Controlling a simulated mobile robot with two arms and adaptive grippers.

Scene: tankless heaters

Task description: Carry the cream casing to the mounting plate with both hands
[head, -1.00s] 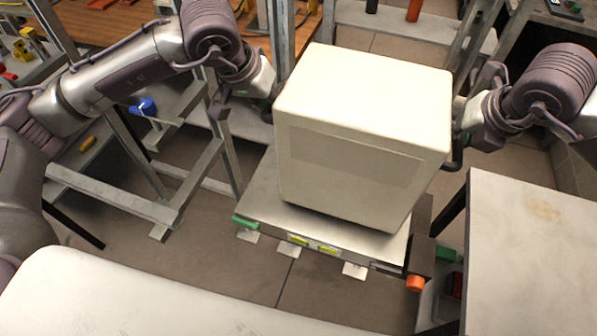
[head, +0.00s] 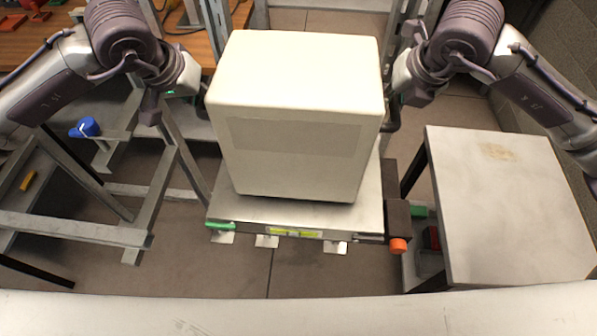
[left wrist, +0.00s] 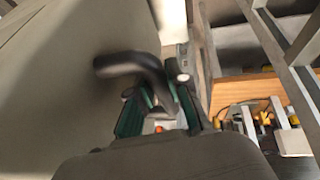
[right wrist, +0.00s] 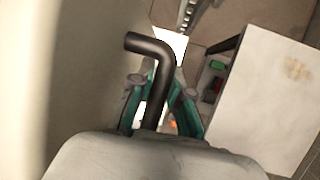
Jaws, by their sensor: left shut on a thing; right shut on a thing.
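The cream casing (head: 296,150) is a large upright box in the middle of the head view, between my two grippers. My left gripper (head: 200,97) is at its left side, shut on a black bent handle (left wrist: 135,62) that shows in the left wrist view. My right gripper (head: 393,112) is at its right side, shut on the other black handle (right wrist: 150,45), seen in the right wrist view. The casing is over a silver platform (head: 270,212); I cannot tell whether its underside touches it. I cannot make out the mounting plate for certain.
A pale-topped side table (head: 510,210) stands at the right. A pale surface (head: 300,315) runs along the bottom edge. Grey metal frames (head: 170,185) stand at the left, with a wooden bench (head: 30,45) behind. An orange knob (head: 398,245) sticks out at the platform's front right corner.

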